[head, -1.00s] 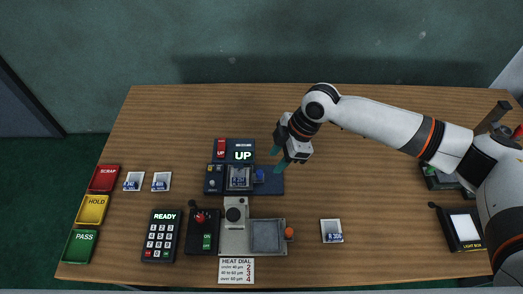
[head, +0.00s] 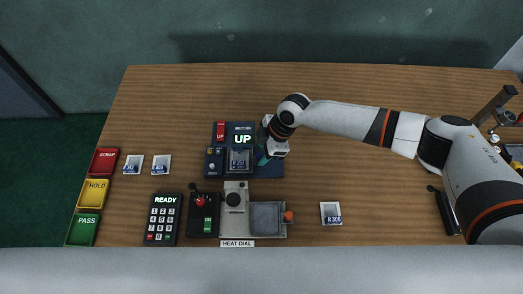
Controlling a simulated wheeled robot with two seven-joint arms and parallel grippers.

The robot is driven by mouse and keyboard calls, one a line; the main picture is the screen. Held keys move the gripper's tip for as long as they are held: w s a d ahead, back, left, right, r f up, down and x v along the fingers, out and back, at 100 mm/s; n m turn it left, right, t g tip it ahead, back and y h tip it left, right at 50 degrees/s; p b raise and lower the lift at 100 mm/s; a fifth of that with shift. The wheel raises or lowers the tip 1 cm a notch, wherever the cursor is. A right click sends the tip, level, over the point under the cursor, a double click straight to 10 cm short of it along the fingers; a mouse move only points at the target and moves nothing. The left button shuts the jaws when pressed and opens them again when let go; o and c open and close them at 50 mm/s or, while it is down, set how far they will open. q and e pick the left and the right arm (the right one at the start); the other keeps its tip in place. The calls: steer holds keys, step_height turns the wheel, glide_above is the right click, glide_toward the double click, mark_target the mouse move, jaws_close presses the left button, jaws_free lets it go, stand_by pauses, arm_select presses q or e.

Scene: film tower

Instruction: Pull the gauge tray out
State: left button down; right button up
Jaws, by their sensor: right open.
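The gauge (head: 233,130) is a dark blue unit with a lit "UP" display, left of the table's middle. In front of its display, the gauge tray (head: 250,167) is a dark square tray holding a film chip (head: 239,158) with a blue label. My right gripper (head: 264,160) is open, with its teal fingertips low at the right side of the tray, where the blue handle is. The gripper hides the handle, so I cannot tell whether the fingers touch it. My left gripper is out of view.
A grey heat dial unit (head: 234,212) with an orange-knobbed tray stands in front of the gauge. A keypad (head: 162,219) reads "READY". Chips lie left and right. Scrap (head: 103,162), hold (head: 93,193) and pass (head: 83,229) bins line the left edge. The table behind the gauge is clear.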

steer(key=shift+a+f, duration=0.1)
steer(key=shift+f, duration=0.2)
steer(key=shift+c, duration=0.7)
jaws_close()
steer(key=d, duration=0.8)
steer(key=shift+a, duration=0.1)
steer(key=shift+o, duration=0.7)
jaws_free()
